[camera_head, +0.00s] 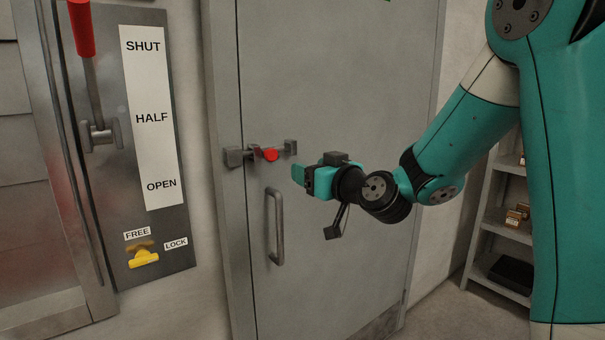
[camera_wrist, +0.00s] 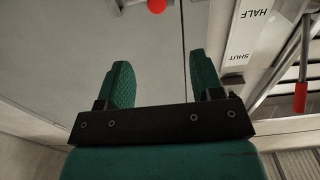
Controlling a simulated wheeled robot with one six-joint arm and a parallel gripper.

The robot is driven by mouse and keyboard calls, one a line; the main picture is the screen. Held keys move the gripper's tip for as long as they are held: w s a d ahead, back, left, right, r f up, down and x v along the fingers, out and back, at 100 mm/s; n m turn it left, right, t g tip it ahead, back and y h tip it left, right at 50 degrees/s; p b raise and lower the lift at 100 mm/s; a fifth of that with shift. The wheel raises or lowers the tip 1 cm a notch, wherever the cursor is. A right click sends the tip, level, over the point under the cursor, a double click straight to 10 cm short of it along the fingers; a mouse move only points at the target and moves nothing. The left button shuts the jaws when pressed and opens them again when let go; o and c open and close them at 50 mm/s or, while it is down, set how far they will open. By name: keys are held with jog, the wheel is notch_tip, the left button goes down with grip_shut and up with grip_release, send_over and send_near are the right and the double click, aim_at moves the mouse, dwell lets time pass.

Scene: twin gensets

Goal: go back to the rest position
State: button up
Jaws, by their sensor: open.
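My gripper (camera_head: 298,174) is in front of the grey door (camera_head: 340,90) in the head view, just right of and below the red-knobbed latch (camera_head: 270,155). In the wrist view its two green fingers stand apart with nothing between them, so my gripper (camera_wrist: 163,80) is open and empty. The red knob (camera_wrist: 157,5) shows at the top edge of the wrist view, beyond the fingertips and apart from them. My teal arm reaches in from the right of the head view.
A panel on the left has a lever with a red grip (camera_head: 82,28), a SHUT/HALF/OPEN scale (camera_head: 150,110) and a yellow FREE/LOCK catch (camera_head: 143,259). The door has a vertical handle (camera_head: 275,225). A shelf (camera_head: 500,232) with small boxes stands at right.

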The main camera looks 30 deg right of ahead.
jog(key=s+a+f+n+g+y, duration=0.25)
jog(key=s+a+g, duration=0.2)
jog(key=a, duration=0.35)
jog(key=s+a+f+n+g+y, duration=0.2)
jog(key=s+a+g+y, duration=0.15)
jog(key=s+a, duration=0.3)
jog(key=s+f+g+h, duration=0.2)
jog(key=s+g, duration=0.3)
jog(key=s, duration=0.4)
jog(key=s+a+f+g+h, duration=0.1)
jog(key=s+g, duration=0.3)
jog(key=s, duration=0.6)
jog(key=shift+f+n+g+h, duration=0.4)
jog(key=shift+f+h, duration=0.2)
jog(key=shift+h, duration=0.2)
jog(key=shift+w+a, duration=0.1)
